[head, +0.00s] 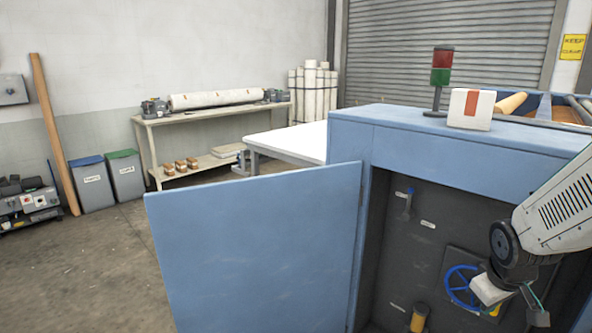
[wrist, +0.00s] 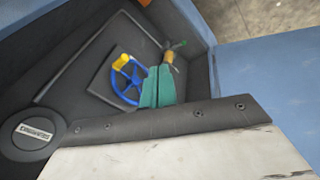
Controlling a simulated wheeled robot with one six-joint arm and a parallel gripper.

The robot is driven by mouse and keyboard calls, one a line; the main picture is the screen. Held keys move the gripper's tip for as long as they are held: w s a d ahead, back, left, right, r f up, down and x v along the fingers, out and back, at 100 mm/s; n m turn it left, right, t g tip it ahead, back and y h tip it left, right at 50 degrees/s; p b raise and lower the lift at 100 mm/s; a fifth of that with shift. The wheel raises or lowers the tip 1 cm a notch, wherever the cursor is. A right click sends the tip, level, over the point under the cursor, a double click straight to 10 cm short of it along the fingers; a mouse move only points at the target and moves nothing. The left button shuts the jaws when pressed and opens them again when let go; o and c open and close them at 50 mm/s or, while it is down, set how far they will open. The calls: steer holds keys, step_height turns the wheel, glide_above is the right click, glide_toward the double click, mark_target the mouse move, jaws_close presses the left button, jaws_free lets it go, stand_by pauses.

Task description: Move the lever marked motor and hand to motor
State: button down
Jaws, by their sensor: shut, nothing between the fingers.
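A small grey-blue lever (head: 407,204) is mounted on the dark inner panel of the open blue cabinet in the head view. It stands near upright between two small white labels (head: 428,225), too small to read. I cannot make out the lever in the wrist view. My gripper (head: 537,296) is at the right of the cabinet opening, in front of the blue handwheel and well to the right of and below the lever. In the wrist view its teal fingers (wrist: 160,72) are together with nothing between them, and they overlap the wheel's edge.
The blue handwheel (head: 460,286) has a yellow knob (wrist: 122,62). A yellow cylinder (head: 418,317) sits low in the cabinet. The open blue door (head: 255,245) stands to the left. A signal light (head: 441,75) and a white box (head: 471,110) are on top.

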steer(key=s+a+r+m+g+y, duration=0.1)
steer(key=s+a+r, duration=0.6)
steer(key=s, duration=0.2)
steer(key=s+a+r+m+y, duration=0.1)
steer(key=s+a+r, duration=0.5)
steer(key=s+r, duration=0.2)
steer(key=shift+s+a+m+g, duration=0.4)
steer(key=shift+s, duration=0.5)
